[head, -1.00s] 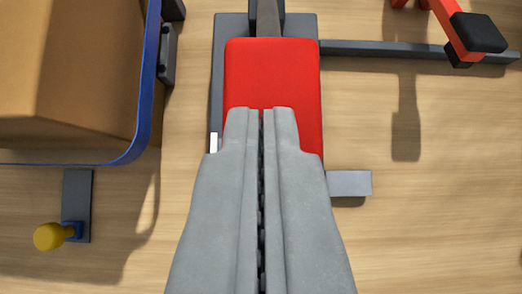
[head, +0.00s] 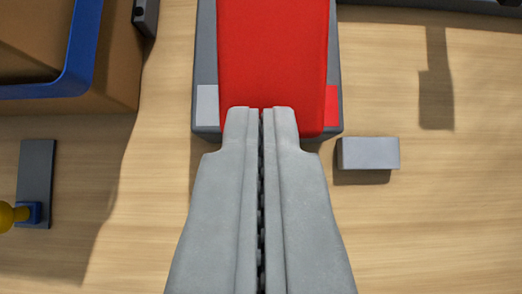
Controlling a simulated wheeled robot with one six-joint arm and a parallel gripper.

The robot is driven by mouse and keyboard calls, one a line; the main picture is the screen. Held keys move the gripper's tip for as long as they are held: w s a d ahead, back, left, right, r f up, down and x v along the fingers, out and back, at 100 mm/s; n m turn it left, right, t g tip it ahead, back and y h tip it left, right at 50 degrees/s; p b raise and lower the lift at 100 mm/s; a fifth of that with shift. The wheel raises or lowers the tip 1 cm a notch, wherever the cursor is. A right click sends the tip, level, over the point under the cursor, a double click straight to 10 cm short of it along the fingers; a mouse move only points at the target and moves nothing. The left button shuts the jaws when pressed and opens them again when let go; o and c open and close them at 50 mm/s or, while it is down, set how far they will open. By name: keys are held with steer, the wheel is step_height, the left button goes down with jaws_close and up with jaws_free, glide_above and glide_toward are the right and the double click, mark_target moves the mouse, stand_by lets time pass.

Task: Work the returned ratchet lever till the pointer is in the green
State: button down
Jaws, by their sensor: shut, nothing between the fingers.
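A wide red pad (head: 272,55) runs up the top middle of the view, over a dark grey base plate (head: 205,120). I cannot tell from this view alone whether it is the ratchet lever; its far end is out of view. A pale patch (head: 207,103) lies on the base left of the pad and a red patch (head: 332,106) on the right. My gripper (head: 261,110) is shut and empty. Its tips overlap the pad's near end in the picture; whether they touch it is unclear. No pointer or green zone shows.
A brown box (head: 118,60) with a blue rim (head: 75,60) stands at the upper left. A yellow knob (head: 8,215) on a grey plate (head: 37,165) is at the left edge. A small grey block (head: 368,153) lies right of the base. The lower right floor is clear.

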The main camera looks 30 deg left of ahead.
steer(key=shift+s+d+f, duration=0.1)
steer(key=shift+s+f, duration=0.1)
steer(key=shift+f, duration=0.55)
steer(key=shift+s+d+f, duration=0.1)
steer(key=shift+s+f, duration=0.05)
steer(key=shift+f, duration=0.7)
